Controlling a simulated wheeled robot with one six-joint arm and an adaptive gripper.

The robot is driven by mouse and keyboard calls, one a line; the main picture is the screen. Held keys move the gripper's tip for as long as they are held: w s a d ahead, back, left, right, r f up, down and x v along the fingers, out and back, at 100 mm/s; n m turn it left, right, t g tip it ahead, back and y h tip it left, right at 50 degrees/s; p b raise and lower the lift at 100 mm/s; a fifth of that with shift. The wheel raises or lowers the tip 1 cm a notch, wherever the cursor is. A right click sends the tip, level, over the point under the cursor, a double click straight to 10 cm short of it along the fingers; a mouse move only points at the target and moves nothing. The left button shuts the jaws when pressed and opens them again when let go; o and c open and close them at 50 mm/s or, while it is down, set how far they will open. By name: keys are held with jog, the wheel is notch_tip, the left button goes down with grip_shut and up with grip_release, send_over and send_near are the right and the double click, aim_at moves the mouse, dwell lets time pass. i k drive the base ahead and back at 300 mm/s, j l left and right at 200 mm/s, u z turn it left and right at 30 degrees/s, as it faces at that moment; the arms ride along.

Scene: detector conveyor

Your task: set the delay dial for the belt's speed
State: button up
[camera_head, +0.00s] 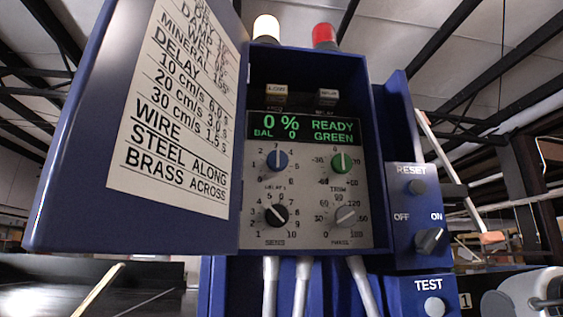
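The delay dial (277,160) is a blue knob at the upper left of the grey panel in the open blue control box. On the open door at left, a printed chart (172,110) has a DELAY section with rows for 10, 20 and 30 cm/s. The values look like 6.0 s, 3-something and 1.5 s, partly blurred. No belt speed reading is legible. My gripper is not in view.
The display (303,129) reads 0 %, BAL 0, READY, GREEN. A green knob (341,162), black SENS knob (277,215) and grey knob (346,217) sit near the dial. A side panel has the RESET button (417,187), OFF/ON switch (431,241) and TEST button (435,306).

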aim_at(277, 161)
jog(key=u, duration=0.4)
jog(key=l+u, duration=0.15)
jog(key=u, duration=0.2)
jog(key=i+l+u, duration=0.1)
jog(key=u, duration=0.3)
jog(key=l+u, duration=0.1)
jog(key=u, duration=0.25)
jog(key=l+u, duration=0.15)
jog(key=l, duration=0.2)
jog(key=j+z, duration=0.45)
jog(key=j, duration=1.1)
jog(key=k, duration=0.05)
